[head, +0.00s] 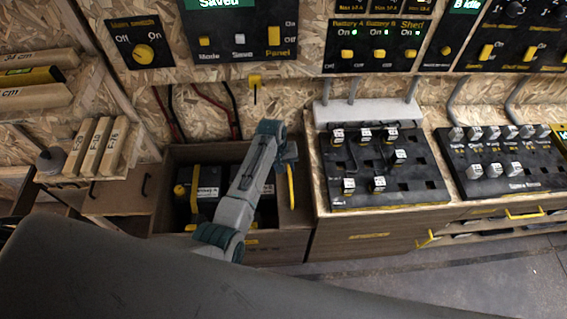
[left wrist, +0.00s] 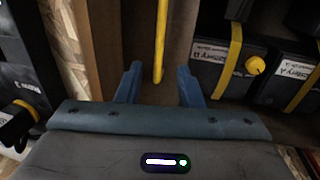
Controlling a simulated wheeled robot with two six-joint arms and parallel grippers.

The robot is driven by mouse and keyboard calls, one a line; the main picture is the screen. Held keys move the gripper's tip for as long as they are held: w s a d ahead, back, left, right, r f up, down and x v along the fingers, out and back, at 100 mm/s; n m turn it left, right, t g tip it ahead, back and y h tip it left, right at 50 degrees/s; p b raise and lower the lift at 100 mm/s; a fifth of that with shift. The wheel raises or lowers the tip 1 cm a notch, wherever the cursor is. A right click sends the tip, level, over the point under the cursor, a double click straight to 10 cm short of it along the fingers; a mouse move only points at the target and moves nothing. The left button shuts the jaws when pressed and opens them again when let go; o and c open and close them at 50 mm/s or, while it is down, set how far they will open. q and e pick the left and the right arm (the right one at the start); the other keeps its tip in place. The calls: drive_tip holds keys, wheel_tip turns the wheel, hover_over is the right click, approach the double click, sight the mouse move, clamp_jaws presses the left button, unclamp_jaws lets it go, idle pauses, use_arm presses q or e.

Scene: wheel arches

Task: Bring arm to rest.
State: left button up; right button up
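My left arm, grey with teal joints, reaches over an open wooden box (head: 275,247) in the head view. My left gripper (head: 289,163) hangs by the box's right side, pointing down; its fingertips are hard to make out there. In the left wrist view the two blue fingers of the left gripper (left wrist: 159,70) are spread apart. A thin yellow bar (left wrist: 160,35) runs between them, with gaps on both sides; it also shows in the head view (head: 291,186). My right gripper is not in view.
Batteries (head: 206,183) with yellow straps stand in the box. Right of it a wooden cabinet (head: 365,243) carries a black socket panel (head: 420,180) with several plugs. Switch panels (head: 240,30) line the wall above. Labelled wooden blocks (head: 98,147) stand left. Open floor (head: 490,275) lies at lower right.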

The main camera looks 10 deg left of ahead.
use_arm(q)
drive_tip(key=shift+a+r, duration=0.2)
drive_tip(key=shift+r, duration=0.65)
